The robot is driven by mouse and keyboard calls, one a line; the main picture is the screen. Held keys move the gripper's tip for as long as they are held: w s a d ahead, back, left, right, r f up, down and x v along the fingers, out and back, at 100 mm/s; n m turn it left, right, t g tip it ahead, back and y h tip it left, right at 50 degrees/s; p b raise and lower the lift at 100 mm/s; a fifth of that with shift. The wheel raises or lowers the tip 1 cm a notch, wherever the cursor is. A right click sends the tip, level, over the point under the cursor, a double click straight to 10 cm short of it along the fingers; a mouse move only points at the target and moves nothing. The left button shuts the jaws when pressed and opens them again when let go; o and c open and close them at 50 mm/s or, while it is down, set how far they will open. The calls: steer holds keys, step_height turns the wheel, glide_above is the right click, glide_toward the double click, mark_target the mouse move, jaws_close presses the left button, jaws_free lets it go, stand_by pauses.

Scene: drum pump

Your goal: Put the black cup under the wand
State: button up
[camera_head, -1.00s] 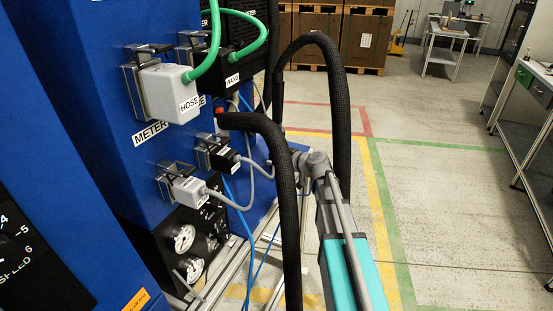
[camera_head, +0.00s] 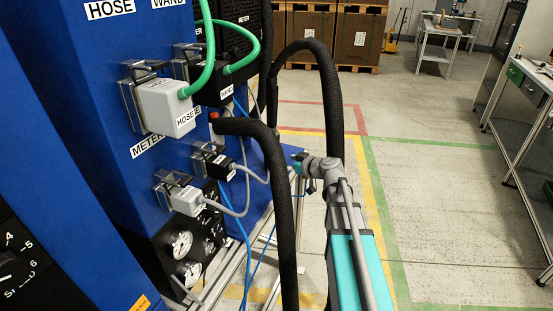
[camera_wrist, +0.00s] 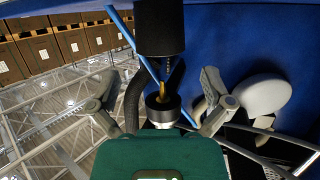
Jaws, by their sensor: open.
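My gripper shows in the wrist view (camera_wrist: 158,98), its two grey fingers spread wide. Between them, near the palm, is a short black round piece (camera_wrist: 163,117) with a brass-coloured stem. I cannot tell whether this is the black cup. A larger black cylinder (camera_wrist: 159,28) stands beyond it at the top of the view; I cannot tell whether it belongs to the wand. Neither finger visibly touches these pieces. In the head view, my arm reaches toward the blue cabinet (camera_head: 120,220), with its end largely hidden. No cup is clearly visible there.
The cabinet carries a grey HOSE connector (camera_head: 168,106), a black WAND connector (camera_head: 212,88), cables and gauges (camera_head: 180,243). Thick black hoses (camera_head: 286,215) stand close to my arm. A metal frame (camera_head: 215,285) lies below. The floor (camera_head: 450,215) at right is clear.

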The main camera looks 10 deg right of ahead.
steer(key=shift+p+v, duration=0.6)
steer(key=shift+v, duration=2.05)
steer(key=shift+s, duration=0.1)
